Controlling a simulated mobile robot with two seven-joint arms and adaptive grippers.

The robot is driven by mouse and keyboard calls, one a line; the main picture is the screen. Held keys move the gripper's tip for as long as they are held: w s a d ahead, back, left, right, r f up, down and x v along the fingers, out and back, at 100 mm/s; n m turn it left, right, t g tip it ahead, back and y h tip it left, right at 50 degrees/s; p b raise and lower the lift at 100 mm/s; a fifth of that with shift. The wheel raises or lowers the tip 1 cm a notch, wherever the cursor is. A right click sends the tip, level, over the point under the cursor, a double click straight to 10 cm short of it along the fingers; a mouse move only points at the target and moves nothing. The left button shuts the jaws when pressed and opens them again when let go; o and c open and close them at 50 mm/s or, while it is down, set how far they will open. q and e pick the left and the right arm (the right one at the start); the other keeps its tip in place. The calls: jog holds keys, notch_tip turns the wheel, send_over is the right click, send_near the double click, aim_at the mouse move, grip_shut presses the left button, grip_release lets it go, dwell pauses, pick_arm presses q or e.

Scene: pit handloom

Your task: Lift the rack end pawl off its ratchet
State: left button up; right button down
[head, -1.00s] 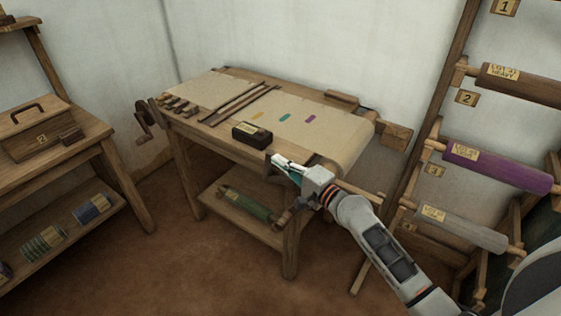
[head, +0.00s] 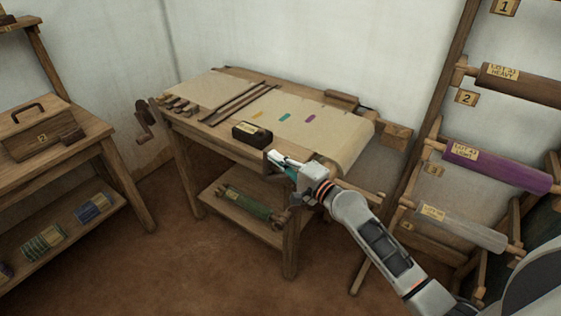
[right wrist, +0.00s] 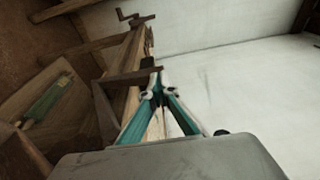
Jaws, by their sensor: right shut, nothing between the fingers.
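My right gripper (head: 272,157) is shut and empty at the front right edge of the wooden table, just right of a dark labelled block (head: 252,133). In the right wrist view its teal fingers (right wrist: 158,78) meet at the tips. A brown wooden bar (right wrist: 125,79) lies close by the fingertips there; I cannot tell whether they touch. I cannot make out the pawl or its ratchet clearly; the gripper covers part of the table's edge. My left gripper is not in view.
The table carries pale cloth (head: 342,140) and long sticks (head: 240,103). A green roll (head: 250,203) lies on its lower shelf. A rack at the right holds several rolls, one purple (head: 495,165). A bench with a wooden box (head: 38,130) stands left. Floor in front is clear.

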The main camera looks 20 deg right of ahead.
jog(key=shift+w+a+r, duration=0.35)
jog(key=shift+w+a, duration=0.05)
jog(key=shift+w, duration=0.1)
jog(key=s+a+b+x, duration=0.1)
jog(key=b+x, duration=0.1)
jog(key=x, duration=0.7)
jog(key=shift+w+a+f, duration=0.3)
jog(key=shift+a+f, duration=0.1)
jog(key=shift+a, duration=0.05)
